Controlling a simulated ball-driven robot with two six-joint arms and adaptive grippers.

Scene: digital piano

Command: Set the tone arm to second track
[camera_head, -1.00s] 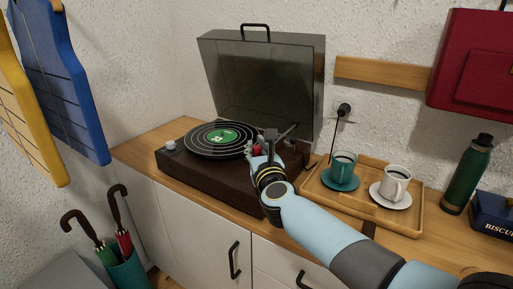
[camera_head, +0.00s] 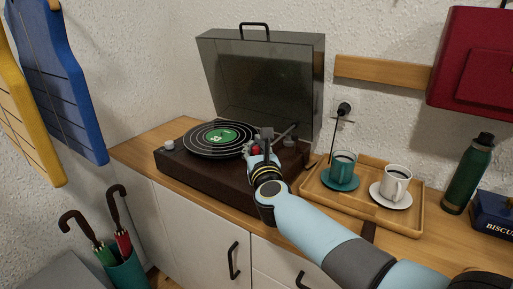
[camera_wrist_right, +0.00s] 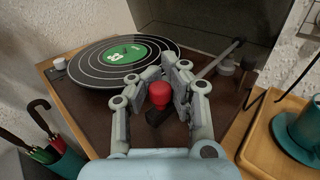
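The record player (camera_head: 215,180) stands on the cabinet with its lid up. A black record with light rings and a green label (camera_head: 221,136) lies on it. The thin tone arm (camera_wrist_right: 217,60) slants from its pivot at the right of the deck toward my right gripper; its near end is hidden behind a finger. My right gripper (camera_head: 258,147) is over the deck at the record's right edge. In the right wrist view its fingers (camera_wrist_right: 155,78) stand apart on either side of a red knob (camera_wrist_right: 159,94) on a dark base, with a gap visible at the left. My left gripper is out of view.
The grey lid (camera_head: 262,75) rises behind the deck. A wooden tray (camera_head: 322,200) with a teal cup (camera_head: 343,165) and a white cup (camera_head: 396,183) is close to the right. A green bottle (camera_head: 467,175) stands farther right. A white knob (camera_head: 169,144) is at the deck's left.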

